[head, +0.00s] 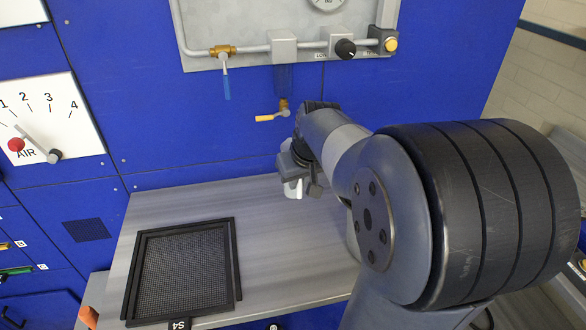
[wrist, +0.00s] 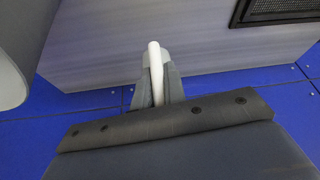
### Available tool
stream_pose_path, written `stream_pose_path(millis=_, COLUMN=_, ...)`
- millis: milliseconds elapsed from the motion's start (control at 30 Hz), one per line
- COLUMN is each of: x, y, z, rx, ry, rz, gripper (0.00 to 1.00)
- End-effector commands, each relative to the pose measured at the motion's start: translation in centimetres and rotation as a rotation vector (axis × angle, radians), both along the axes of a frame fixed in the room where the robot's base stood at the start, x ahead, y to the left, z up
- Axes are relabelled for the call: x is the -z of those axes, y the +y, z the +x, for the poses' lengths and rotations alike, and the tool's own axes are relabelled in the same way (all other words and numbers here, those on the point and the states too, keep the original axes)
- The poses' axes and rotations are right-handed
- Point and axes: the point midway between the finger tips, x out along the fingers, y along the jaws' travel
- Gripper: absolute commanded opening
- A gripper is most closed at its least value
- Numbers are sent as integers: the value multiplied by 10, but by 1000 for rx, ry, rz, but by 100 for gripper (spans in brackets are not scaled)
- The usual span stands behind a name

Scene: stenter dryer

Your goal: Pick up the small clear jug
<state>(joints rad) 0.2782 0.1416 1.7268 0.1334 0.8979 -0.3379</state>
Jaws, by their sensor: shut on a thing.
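My gripper (head: 290,168) is above the back part of the grey bench, below the yellow-handled tap. In the wrist view my gripper (wrist: 157,88) is shut on a pale, narrow upright piece that looks like the handle of the small jug (wrist: 154,62). In the head view a small whitish part of the jug (head: 293,189) shows under the gripper. The rest of the jug is hidden by the gripper and arm. I cannot tell whether its base touches the bench.
The grey bench (head: 285,250) is clear around the gripper. Black mesh screens (head: 185,270) lie at its left. A panel with a blue-handled valve (head: 226,80) and knobs is higher up.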

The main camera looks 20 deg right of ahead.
Motion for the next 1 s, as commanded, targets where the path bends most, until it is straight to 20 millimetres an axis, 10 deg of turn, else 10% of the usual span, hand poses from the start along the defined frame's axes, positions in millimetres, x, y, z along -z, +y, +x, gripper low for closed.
stream_pose_path(millis=500, x=0, y=16, z=-79, rx=-1, ry=-1, rz=0, gripper=0)
stream_pose_path(millis=1000, x=0, y=18, z=-90, rx=0, ry=0, rz=0, gripper=0)
